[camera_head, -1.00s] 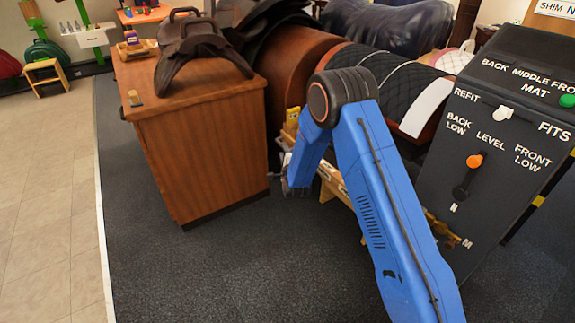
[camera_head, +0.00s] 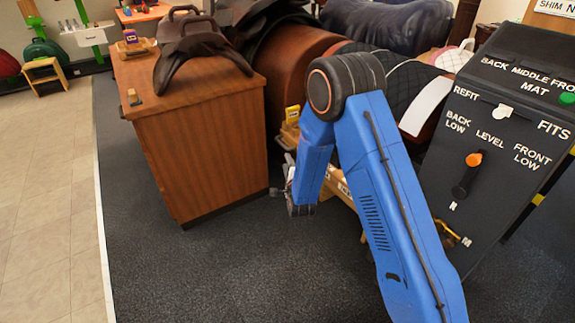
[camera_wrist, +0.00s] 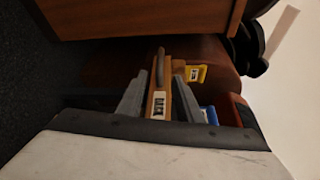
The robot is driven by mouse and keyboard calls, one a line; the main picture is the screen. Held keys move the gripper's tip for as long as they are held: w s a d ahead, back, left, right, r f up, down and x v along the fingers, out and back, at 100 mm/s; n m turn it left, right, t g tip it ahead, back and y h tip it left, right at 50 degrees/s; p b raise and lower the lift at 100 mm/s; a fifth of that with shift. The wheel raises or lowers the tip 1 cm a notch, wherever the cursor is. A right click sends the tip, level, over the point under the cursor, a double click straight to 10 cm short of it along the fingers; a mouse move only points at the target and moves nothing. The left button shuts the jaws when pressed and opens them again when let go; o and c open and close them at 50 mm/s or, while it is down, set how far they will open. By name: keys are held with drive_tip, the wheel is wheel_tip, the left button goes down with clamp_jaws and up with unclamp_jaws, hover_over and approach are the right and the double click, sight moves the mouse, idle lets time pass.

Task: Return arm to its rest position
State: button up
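My blue arm (camera_head: 375,190) is bent at its dark elbow joint, with the forearm hanging down toward the floor. My gripper (camera_head: 280,182) is low beside the right side of the wooden cabinet, partly hidden by the wrist. In the wrist view my gripper (camera_wrist: 158,95) shows two grey fingers spread apart. A wooden piece with a white label (camera_wrist: 158,104) shows in the gap between them. It looks like part of the low rack beyond, and I see no grip on it.
The wooden cabinet (camera_head: 205,150) stands left of my gripper, with a dark saddle piece (camera_head: 190,45) on top. A dark panel with levers (camera_head: 510,140) stands at right. A low wooden rack (camera_head: 338,186) lies behind my forearm. The carpet in front (camera_head: 220,270) is clear.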

drive_tip(key=s+d+r+n+g, duration=0.25)
drive_tip(key=s+d+r, duration=0.2)
drive_tip(key=r, duration=0.25)
drive_tip(key=s+d+r+n+g+h, duration=0.1)
drive_tip(key=s+d+r+n, duration=0.3)
drive_tip(key=r, duration=0.3)
drive_tip(key=s+d+r+n+g, duration=0.2)
drive_tip(key=s+d+r, duration=0.2)
drive_tip(key=d+r, duration=0.25)
drive_tip(key=s+d+r+n+g, duration=0.1)
drive_tip(key=s+d+n+g, duration=0.1)
drive_tip(key=s, duration=1.1)
drive_tip(key=s+d+r+n+g+h, duration=0.1)
drive_tip(key=s+d+n, duration=0.3)
drive_tip(key=s, duration=0.9)
drive_tip(key=s+d+r+n+g+h, duration=0.1)
drive_tip(key=s+d+r+n+g, duration=0.2)
drive_tip(key=s+d, duration=0.5)
drive_tip(key=s, duration=0.6)
drive_tip(key=shift+r+n, duration=0.1)
drive_tip(key=shift+n, duration=0.15)
